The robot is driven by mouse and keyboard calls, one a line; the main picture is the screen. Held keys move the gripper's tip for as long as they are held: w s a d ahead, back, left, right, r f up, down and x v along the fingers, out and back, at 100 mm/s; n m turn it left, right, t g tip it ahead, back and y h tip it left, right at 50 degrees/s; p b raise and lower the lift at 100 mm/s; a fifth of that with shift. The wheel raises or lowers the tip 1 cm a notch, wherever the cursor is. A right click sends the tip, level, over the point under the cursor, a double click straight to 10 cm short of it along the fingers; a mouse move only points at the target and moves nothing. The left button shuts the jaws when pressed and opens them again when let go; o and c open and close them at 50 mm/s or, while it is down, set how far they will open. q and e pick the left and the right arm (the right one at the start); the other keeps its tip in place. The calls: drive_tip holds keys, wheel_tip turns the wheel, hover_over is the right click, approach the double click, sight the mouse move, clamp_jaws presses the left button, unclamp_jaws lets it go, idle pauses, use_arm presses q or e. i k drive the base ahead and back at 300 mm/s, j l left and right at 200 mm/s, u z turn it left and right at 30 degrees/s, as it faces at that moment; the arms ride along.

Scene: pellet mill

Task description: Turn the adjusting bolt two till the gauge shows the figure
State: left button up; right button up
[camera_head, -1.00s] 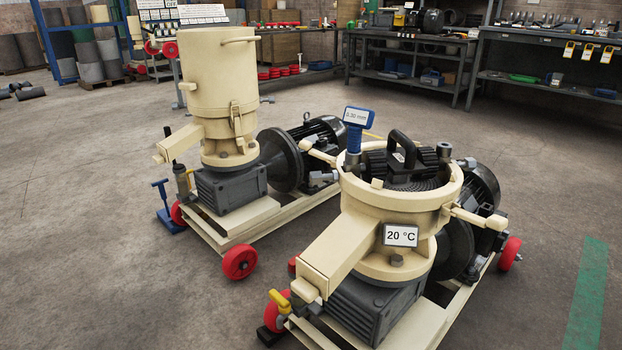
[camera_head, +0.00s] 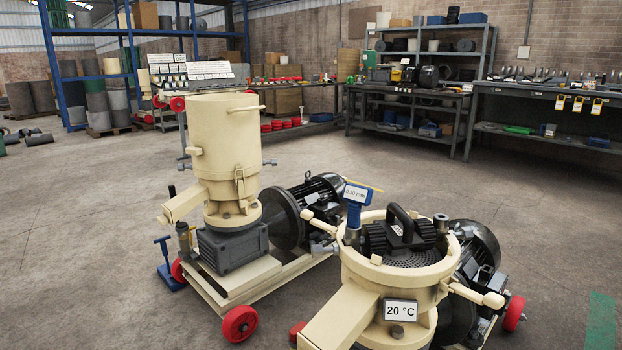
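A cream pellet mill (camera_head: 395,275) with an open top stands at the front right. Inside it are black ribbed rollers with a black handle (camera_head: 401,224) over a perforated die (camera_head: 410,258). A blue gauge (camera_head: 356,193) stands upright at the left of the rim, and its display seems to read 0.30 mm. A bolt-like grey fitting (camera_head: 441,222) is at the right rim and another (camera_head: 351,236) is below the gauge. I cannot tell which is adjusting bolt two. A sign on the mill's front (camera_head: 400,310) reads 20 °C. Neither gripper is in view.
A second cream mill (camera_head: 225,150) with a tall hopper stands to the left on a red-wheeled frame. A blue T-handled tool (camera_head: 167,262) is beside it. Workbenches (camera_head: 405,120) line the back wall. The floor between mills and benches is clear.

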sight(317, 251)
drive_tip(key=i+j+z, duration=0.15)
drive_tip(key=z, duration=0.65)
drive_tip(key=i+j+z, duration=0.15)
drive_tip(key=j+z, duration=0.15)
drive_tip(key=j, duration=0.2)
drive_tip(key=i+j+z, duration=0.1)
drive_tip(key=j+z, duration=0.2)
drive_tip(key=j, duration=0.25)
